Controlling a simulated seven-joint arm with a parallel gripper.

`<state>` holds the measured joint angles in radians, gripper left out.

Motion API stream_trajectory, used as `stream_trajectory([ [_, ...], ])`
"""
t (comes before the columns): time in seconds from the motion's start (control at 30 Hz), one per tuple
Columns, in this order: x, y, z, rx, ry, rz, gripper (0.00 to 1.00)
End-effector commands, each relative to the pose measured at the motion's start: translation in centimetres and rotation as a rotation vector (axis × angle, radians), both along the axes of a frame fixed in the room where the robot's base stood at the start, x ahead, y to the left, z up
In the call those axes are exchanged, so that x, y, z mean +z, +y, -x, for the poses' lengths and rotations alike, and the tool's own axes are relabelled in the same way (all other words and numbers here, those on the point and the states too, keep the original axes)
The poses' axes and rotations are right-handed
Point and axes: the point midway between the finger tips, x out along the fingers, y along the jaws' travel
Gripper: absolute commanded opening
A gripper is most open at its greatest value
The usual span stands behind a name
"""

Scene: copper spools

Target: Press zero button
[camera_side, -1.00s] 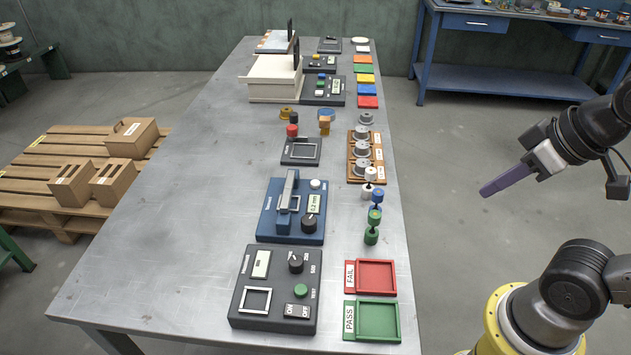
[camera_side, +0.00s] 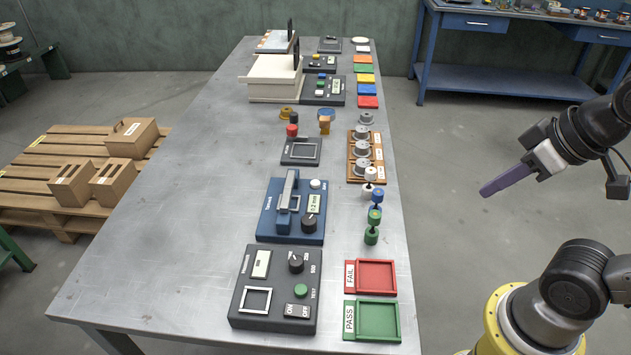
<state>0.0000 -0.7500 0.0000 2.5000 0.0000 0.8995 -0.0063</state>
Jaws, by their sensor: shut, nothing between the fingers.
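No button with a readable "zero" label shows; the lettering is too small. The blue instrument (camera_side: 272,222) on the table has a white round button (camera_side: 316,184), a small display (camera_side: 314,204) and a black knob (camera_side: 309,223). The dark instrument in front has a green button (camera_side: 301,291) and an ON/OFF switch (camera_side: 298,311). Farther back, a dark unit (camera_side: 322,90) has a display and small coloured buttons. My gripper (camera_side: 484,193) is shut and empty, its purple fingers pointing left, in the air right of the table and away from all the buttons.
Red FAIL (camera_side: 393,278) and green PASS (camera_side: 397,320) trays lie at the table's right front. Behind them stand small coloured spools (camera_side: 372,236) and a wooden rack (camera_side: 353,171) of grey spools. The left half of the table (camera_side: 190,190) is clear.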

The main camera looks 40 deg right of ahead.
Motion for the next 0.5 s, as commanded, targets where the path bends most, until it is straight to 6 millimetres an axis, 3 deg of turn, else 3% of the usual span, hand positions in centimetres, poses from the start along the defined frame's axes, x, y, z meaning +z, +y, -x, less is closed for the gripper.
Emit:
stream_trajectory([
  [0.13, 1.0, 0.7, -1.5, 0.032, -0.078, -0.020, 0.00],
  [0.27, 3.9, 2.5, -4.4, 0.044, -0.224, -0.110, 0.00],
  [0.5, 9.9, 5.2, -12.7, -0.029, -0.466, -0.334, 0.00],
])
